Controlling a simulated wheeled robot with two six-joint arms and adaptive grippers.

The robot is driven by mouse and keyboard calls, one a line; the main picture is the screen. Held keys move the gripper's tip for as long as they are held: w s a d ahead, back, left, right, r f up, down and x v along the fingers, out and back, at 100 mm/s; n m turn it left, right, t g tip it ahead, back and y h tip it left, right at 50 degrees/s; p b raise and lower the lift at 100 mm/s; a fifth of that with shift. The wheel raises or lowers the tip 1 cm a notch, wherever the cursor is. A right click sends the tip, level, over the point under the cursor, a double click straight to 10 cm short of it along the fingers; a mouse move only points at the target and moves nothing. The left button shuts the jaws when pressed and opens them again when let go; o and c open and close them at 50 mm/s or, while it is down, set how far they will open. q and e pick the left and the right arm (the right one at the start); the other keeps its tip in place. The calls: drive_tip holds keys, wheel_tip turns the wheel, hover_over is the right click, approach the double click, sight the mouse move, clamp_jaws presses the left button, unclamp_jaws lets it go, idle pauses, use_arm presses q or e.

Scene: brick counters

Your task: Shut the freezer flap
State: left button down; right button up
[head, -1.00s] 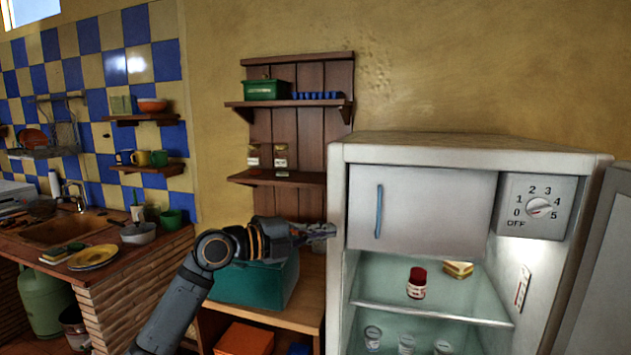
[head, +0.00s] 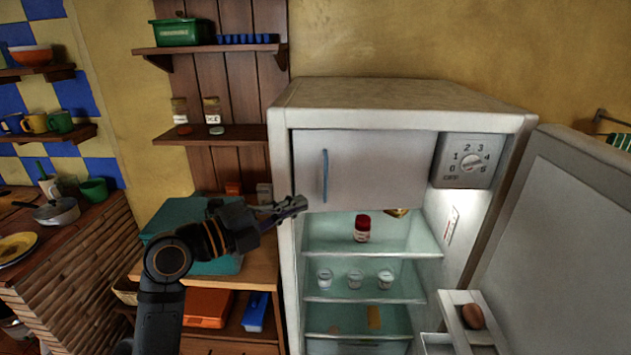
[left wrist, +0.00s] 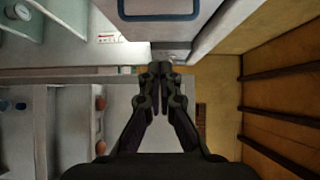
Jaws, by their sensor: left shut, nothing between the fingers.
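The freezer flap (head: 375,170) is a pale grey panel with a blue upright handle (head: 325,175), at the top left inside the open fridge (head: 400,97). It looks flush or nearly so with the front; I cannot tell whether it is fully shut. My left gripper (head: 303,204) is shut and empty, overlapping the flap's lower left corner in the head view; contact is not clear. In the left wrist view, the shut fingertips (left wrist: 160,70) lie below the flap's blue handle (left wrist: 158,14) in the picture. My right gripper is out of view.
The fridge door (head: 560,240) stands wide open at the right, with a brown egg (head: 473,316) in its rack. Glass shelves hold a red-capped jar (head: 362,228) and several small cups. A wooden shelf unit with a teal box (head: 175,225) stands left of the fridge.

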use_arm(q)
drive_tip(key=w+d+p, duration=0.1)
drive_tip(key=w, duration=0.1)
drive_tip(key=w+d+p, duration=0.1)
drive_tip(key=w, duration=0.1)
drive_tip(key=w+d+p, duration=0.2)
drive_tip(key=w, duration=0.1)
drive_tip(key=shift+w+f, duration=0.1)
